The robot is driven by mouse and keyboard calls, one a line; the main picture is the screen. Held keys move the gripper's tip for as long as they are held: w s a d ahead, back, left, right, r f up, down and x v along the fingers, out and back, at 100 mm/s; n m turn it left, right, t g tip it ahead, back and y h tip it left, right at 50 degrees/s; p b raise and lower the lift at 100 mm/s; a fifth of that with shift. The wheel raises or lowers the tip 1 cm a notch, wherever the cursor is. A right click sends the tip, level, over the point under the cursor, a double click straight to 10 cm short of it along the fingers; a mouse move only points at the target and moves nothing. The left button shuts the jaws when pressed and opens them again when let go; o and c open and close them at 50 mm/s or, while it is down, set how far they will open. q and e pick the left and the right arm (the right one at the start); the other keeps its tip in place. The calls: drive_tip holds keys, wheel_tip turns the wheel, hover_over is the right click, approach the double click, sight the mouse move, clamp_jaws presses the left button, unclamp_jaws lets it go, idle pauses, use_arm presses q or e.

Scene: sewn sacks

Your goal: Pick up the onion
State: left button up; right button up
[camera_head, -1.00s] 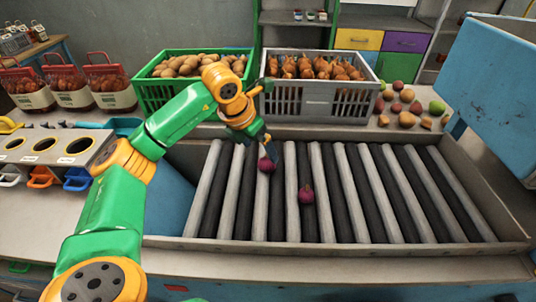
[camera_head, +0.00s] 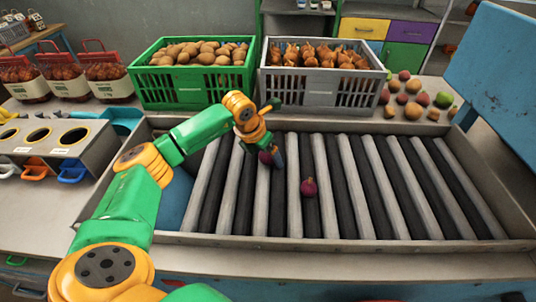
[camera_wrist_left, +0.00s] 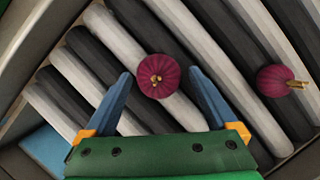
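Two dark red onions lie on the grey and black rollers. The first onion (camera_head: 265,157) is at my left gripper (camera_head: 272,158), partly hidden by it in the head view. In the left wrist view this onion (camera_wrist_left: 158,76) sits between and just beyond the tips of the blue fingers of my left gripper (camera_wrist_left: 160,80). The fingers are apart, with a gap on both sides of the onion. The second onion (camera_head: 309,187) lies to the right, clear of the gripper; it also shows in the left wrist view (camera_wrist_left: 275,80). My right gripper is not in view.
The roller bed (camera_head: 400,238) has a raised metal rim. Behind it stand a green crate (camera_head: 190,95) of potatoes and a grey crate (camera_head: 318,95) of brown onions. Loose produce (camera_head: 412,87) lies at the back right. A blue panel (camera_head: 495,65) rises at the right.

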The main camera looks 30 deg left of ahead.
use_arm(q)
drive_tip(key=c, duration=1.2)
